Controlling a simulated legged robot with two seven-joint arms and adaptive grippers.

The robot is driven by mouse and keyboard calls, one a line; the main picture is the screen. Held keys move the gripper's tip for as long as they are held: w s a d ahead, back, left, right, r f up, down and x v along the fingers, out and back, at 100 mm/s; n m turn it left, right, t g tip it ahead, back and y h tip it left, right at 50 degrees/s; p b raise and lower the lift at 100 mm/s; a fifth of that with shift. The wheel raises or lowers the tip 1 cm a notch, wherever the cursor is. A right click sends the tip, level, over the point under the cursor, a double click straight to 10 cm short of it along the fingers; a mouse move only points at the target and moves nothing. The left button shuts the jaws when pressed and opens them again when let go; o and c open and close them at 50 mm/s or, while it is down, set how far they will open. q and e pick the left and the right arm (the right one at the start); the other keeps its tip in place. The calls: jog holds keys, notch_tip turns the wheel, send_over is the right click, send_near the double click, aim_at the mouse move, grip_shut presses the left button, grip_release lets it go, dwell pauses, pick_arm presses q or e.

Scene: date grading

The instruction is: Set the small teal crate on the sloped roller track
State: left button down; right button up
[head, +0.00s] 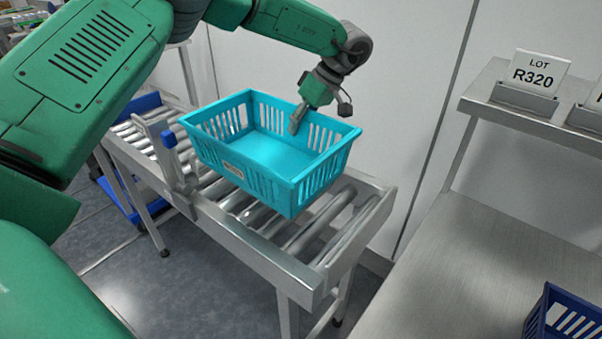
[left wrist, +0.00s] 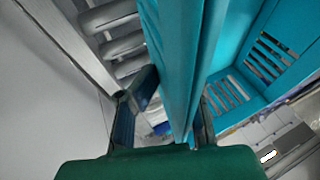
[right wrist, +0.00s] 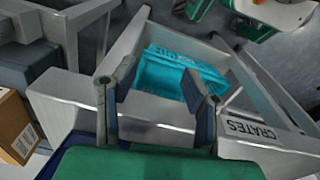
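The small teal crate (head: 270,152) is empty and sits over the roller track (head: 262,238) in the head view. I cannot tell whether its base touches the rollers. My left gripper (head: 297,120) reaches in from above at the crate's far wall. In the left wrist view the left gripper's fingers (left wrist: 170,105) lie on either side of a teal crate wall (left wrist: 185,60) and look closed on it. My right gripper (right wrist: 158,95) is open and empty in the right wrist view, above a stand with teal crates (right wrist: 180,72) in it.
The stand (right wrist: 130,105) bears the word CRATES. A steel bench (head: 470,265) with a blue crate (head: 565,318) is at the right, under a shelf with a lot R320 sign (head: 537,72). A cardboard box (right wrist: 17,125) is at the left of the right wrist view.

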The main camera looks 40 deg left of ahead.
aim_at(303, 148)
pick_arm(q)
jog(key=f, duration=0.2)
jog(key=d+f, duration=0.1)
jog(key=f, duration=0.1)
jog(key=shift+f, duration=0.2)
jog(key=shift+d+f, duration=0.4)
jog(key=shift+f, duration=0.1)
notch_tip(303, 148, down, 2)
jog(key=shift+f+b, duration=0.15)
jog(key=shift+b, duration=0.15)
jog(key=shift+a+f, duration=0.25)
jog(key=shift+f, duration=0.05)
jog(key=shift+a+f, duration=0.15)
jog(key=shift+a, duration=0.3)
jog(key=shift+d+f, duration=0.35)
jog(key=shift+d, duration=0.2)
jog(key=c, duration=1.7)
grip_release()
jog(key=shift+a+r, duration=0.3)
jog(key=shift+a, duration=0.15)
jog(key=v, duration=1.1)
jog(key=shift+w+d+r+p, duration=0.1)
jog(key=shift+d+r+p, duration=0.05)
jog(key=shift+d+p, duration=0.25)
jog(key=shift+w+r, duration=0.15)
jog(key=shift+r, duration=0.3)
